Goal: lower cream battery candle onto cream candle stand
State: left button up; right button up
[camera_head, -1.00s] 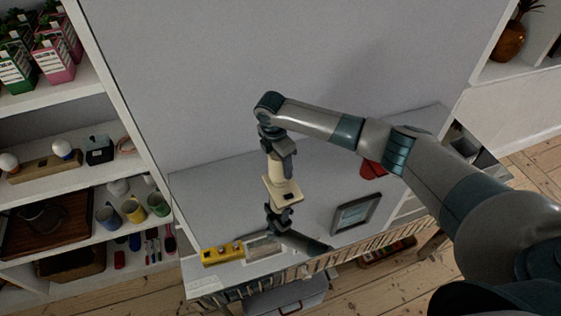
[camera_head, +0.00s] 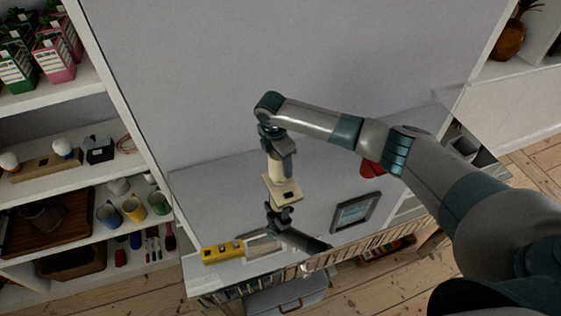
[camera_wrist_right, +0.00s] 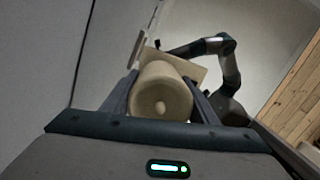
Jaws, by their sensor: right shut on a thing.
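My right gripper (camera_head: 278,150) points down over the glossy grey top and is shut on the cream battery candle (camera_head: 278,168). In the right wrist view the candle (camera_wrist_right: 160,92) is a cream cylinder between the two dark fingers (camera_wrist_right: 160,102). The cream candle stand (camera_head: 284,190), a square plate with a dark patch, is directly below the candle. It also shows beyond the candle in the right wrist view (camera_wrist_right: 192,69). I cannot tell whether candle and stand touch. A dark mirror image of my arm lies below the stand. My left gripper is not in view.
A picture frame (camera_head: 355,212) lies to the right of the stand, and a red thing (camera_head: 371,168) is partly behind my arm. A yellow level (camera_head: 222,252) lies near the front edge. A shelf unit with mugs (camera_head: 133,208) stands at left.

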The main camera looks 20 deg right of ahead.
jog(key=shift+p, duration=0.3)
dwell(0.6)
jog(key=shift+f+b, duration=0.6)
jog(key=shift+f, duration=0.9)
dwell(0.7)
jog(key=o, duration=1.2)
jog(key=r+b, duration=0.1)
jog(key=r, duration=0.4)
jog(key=a+r+b, duration=0.1)
jog(key=r+b, duration=0.1)
jog(key=r, duration=0.4)
jog(key=a+r+b, duration=0.1)
jog(key=r, duration=0.5)
jog(key=shift+s+r+b, duration=0.15)
jog(key=shift+s+b, duration=0.2)
jog(key=shift+b, duration=0.05)
